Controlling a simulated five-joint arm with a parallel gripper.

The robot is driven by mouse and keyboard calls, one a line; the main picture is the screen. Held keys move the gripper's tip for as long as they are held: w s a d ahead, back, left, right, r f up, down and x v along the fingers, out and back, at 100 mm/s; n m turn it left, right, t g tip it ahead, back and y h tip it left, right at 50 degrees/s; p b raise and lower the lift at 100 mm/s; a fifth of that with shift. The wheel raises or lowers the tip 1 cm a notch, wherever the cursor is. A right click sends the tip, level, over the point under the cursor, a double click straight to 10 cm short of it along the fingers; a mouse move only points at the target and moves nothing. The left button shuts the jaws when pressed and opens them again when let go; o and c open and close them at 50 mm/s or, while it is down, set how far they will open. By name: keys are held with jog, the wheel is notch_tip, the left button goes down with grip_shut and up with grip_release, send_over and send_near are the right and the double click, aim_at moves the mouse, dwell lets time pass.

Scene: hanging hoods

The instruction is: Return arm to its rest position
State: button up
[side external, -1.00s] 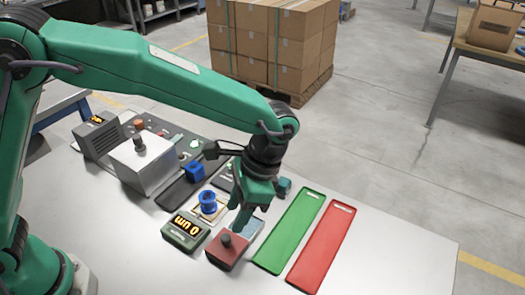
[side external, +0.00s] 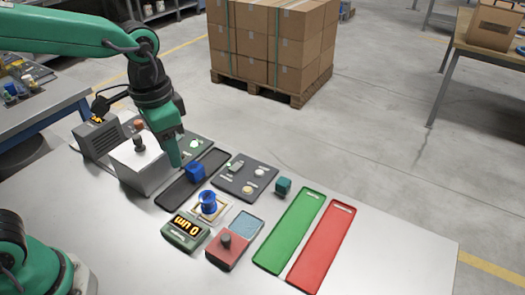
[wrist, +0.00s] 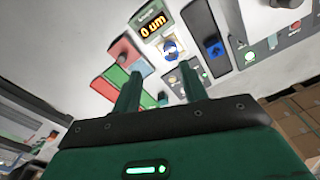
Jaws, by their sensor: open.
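My green arm is raised over the bench, and my gripper (side external: 175,160) hangs above the dark tray, just right of the white box hood (side external: 146,165). In the wrist view my gripper (wrist: 161,85) shows two green fingers apart with nothing held between them. A blue cube (side external: 195,172) lies in the dark tray (side external: 176,194) below. A blue spool-shaped piece (side external: 208,202) stands on a small framed pad by the display box (side external: 184,232). A teal cube (side external: 283,186) lies on the bench right of the grey panel.
A red box with a knob (side external: 228,251) sits at the front, with a green tray (side external: 290,230) and a red tray (side external: 322,245) to its right. A grey button panel (side external: 245,177) lies behind. The bench's right end is clear. Stacked cartons (side external: 270,45) stand beyond it.

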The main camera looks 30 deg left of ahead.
jog(key=s+a+r+n+t, duration=0.2)
jog(key=s+a+n+t, duration=0.2)
jog(key=s+a, duration=0.4)
jog(key=shift+a+r+n+t, duration=0.25)
jog(key=shift+a+t, duration=0.35)
jog(key=shift+a, duration=0.8)
